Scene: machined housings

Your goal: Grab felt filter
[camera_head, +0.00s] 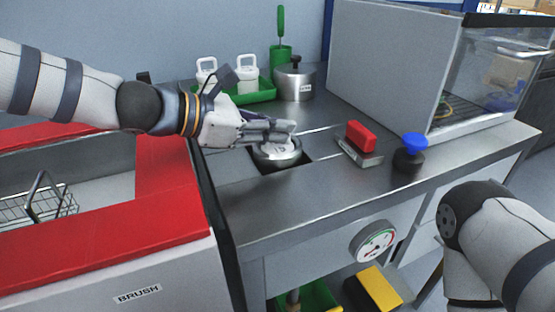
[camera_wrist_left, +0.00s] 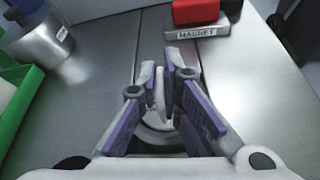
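A pale, whitish piece that looks like the felt filter (camera_head: 284,147) is at the mouth of a round metal housing (camera_head: 277,158) set in a dark square recess in the steel bench. My left gripper (camera_head: 290,131) is low over the housing, pointing right. In the left wrist view its purple-padded fingers (camera_wrist_left: 165,80) are close together on a thin whitish piece (camera_wrist_left: 160,97), with the round housing below. The fingers partly hide the filter and the housing. My right arm shows at the lower right, but its gripper is out of view.
A red-topped magnet block (camera_head: 360,142) and a blue-knobbed dark object (camera_head: 411,152) stand right of the housing. Behind are a lidded metal pot (camera_head: 295,82), a green tray (camera_head: 250,97) with white containers and a green brush holder (camera_head: 281,58). A grey cabinet (camera_head: 385,70) stands at the back right.

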